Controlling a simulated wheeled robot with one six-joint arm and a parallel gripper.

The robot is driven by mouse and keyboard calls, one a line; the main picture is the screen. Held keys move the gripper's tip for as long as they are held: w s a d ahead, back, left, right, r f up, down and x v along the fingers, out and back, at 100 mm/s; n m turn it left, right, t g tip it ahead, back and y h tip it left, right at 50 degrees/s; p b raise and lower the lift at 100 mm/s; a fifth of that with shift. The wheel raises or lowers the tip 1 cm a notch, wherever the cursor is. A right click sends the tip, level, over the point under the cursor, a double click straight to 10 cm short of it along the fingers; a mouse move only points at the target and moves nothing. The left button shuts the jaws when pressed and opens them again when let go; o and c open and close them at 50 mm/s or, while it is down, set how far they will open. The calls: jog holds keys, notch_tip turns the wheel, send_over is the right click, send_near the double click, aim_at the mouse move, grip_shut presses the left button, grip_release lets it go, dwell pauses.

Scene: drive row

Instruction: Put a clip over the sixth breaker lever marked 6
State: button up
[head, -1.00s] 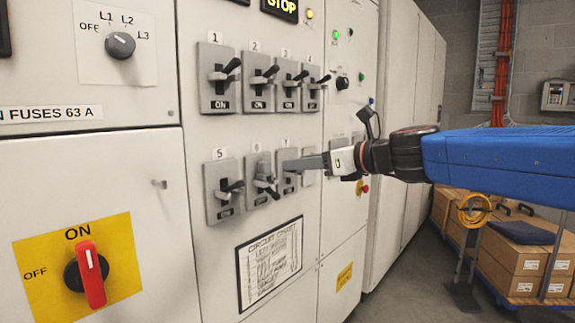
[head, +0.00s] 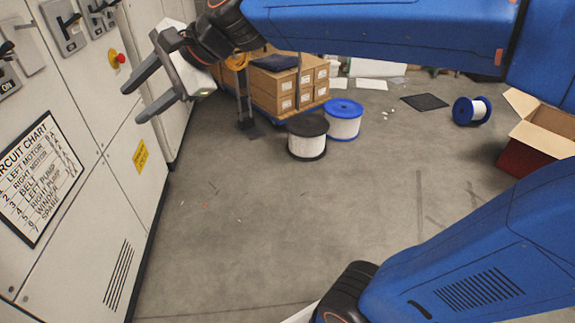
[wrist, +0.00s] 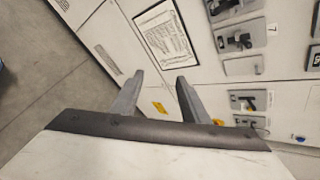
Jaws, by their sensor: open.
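My gripper (head: 133,103) is open and empty, its two grey fingers pointing left toward the cabinet fronts in the head view. Both fingers also show in the wrist view (wrist: 160,78), apart with nothing between them. Breaker 7 (wrist: 235,41), with a dark lever and its number tag, is in the wrist view. The breaker above it in that picture, cut by the top edge, appears to be breaker 6 (wrist: 222,9); its tag is out of frame, and I cannot tell whether a clip is on its lever. Breaker 6 is outside the head view.
The circuit chart (head: 38,180) is on the cabinet's lower front. A red knob (head: 117,58) stands out near my gripper. The middle floor is clear.

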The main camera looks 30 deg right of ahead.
jog(key=s+d+f+n+h, duration=0.3)
jog(key=s+d+f, duration=0.3)
jog(key=d, duration=0.3)
jog(key=s+d+f+n+h, duration=0.3)
jog(key=s+d+f+n, duration=0.2)
jog(key=d+f, duration=0.3)
jog(key=s+d+f+n+g+h, duration=0.1)
jog(key=s+d+f+n+h, duration=0.2)
jog(key=s+d+f, duration=0.4)
jog(key=d+n, duration=0.1)
jog(key=d, duration=0.1)
jog(key=shift+d+f+n, duration=0.4)
jog(key=shift+o, duration=0.7)
